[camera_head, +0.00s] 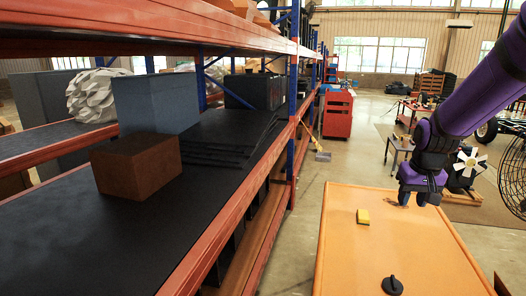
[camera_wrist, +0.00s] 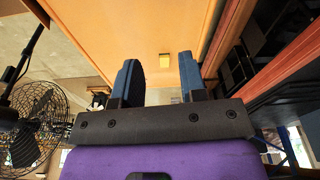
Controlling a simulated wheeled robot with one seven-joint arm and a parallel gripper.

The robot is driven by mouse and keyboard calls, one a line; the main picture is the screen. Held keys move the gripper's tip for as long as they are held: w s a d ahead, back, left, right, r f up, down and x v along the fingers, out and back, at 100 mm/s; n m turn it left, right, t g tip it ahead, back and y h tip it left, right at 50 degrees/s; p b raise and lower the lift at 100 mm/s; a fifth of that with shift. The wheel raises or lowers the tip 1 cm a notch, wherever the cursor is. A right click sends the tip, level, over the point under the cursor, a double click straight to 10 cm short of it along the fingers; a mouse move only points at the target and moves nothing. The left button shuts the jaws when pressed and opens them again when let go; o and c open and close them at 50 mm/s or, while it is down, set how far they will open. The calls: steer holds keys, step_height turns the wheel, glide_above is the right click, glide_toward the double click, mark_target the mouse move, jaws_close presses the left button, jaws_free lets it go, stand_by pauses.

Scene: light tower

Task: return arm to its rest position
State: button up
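My purple arm reaches in from the right of the head view. My gripper (camera_head: 418,196) hangs over the far part of an orange table (camera_head: 400,262), with a gap to the table that I cannot judge exactly. In the wrist view my gripper (camera_wrist: 160,80) shows two dark blue fingers spread apart with nothing held between them. A small yellow block (camera_head: 363,216) lies on the table to the left of the gripper. It also shows in the wrist view (camera_wrist: 165,60), beyond the fingertips.
A black round object with a knob (camera_head: 392,285) sits near the table's front. A shelf rack (camera_head: 225,215) on the left holds a brown box (camera_head: 137,165) and a blue-grey box (camera_head: 157,102). A fan (camera_head: 514,175) stands at right. A red cabinet (camera_head: 338,113) stands behind.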

steer(key=s+a+r+n+t, duration=0.15)
steer(key=s+a+r, duration=0.35)
steer(key=s+r, duration=0.7)
steer(key=s+a+r+t, duration=0.1)
steer(key=s+a+r, duration=0.1)
steer(key=s, duration=1.2)
steer(key=shift+s+a, duration=0.25)
steer(key=shift+s, duration=0.15)
steer(key=shift+t, duration=0.25)
